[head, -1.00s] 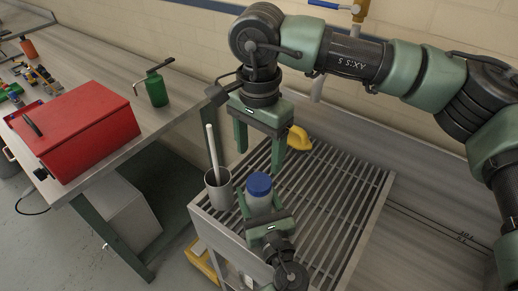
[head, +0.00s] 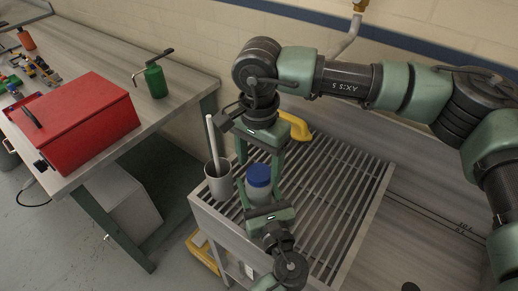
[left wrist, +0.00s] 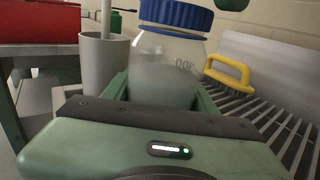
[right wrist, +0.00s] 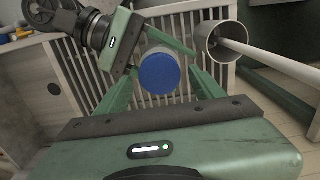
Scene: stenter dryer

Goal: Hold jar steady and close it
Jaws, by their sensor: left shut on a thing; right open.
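A clear jar (left wrist: 165,70) with pale contents and a blue lid (left wrist: 177,14) stands upright at the slatted rack (head: 325,200). The lid sits on the jar's mouth; how tight it is, I cannot tell. My left gripper (head: 261,196) is shut on the jar's body, with a finger on either side in the left wrist view. My right gripper (head: 259,166) points down over the jar, open. In the right wrist view the blue lid (right wrist: 159,72) lies between its spread fingers, with no clear contact.
A grey cup (head: 218,182) holding a pale rod stands close left of the jar. A yellow-handled brush (head: 296,125) lies behind on the rack. A red box (head: 75,125) and a green bottle (head: 155,82) stand on the left bench. The rack's right side is clear.

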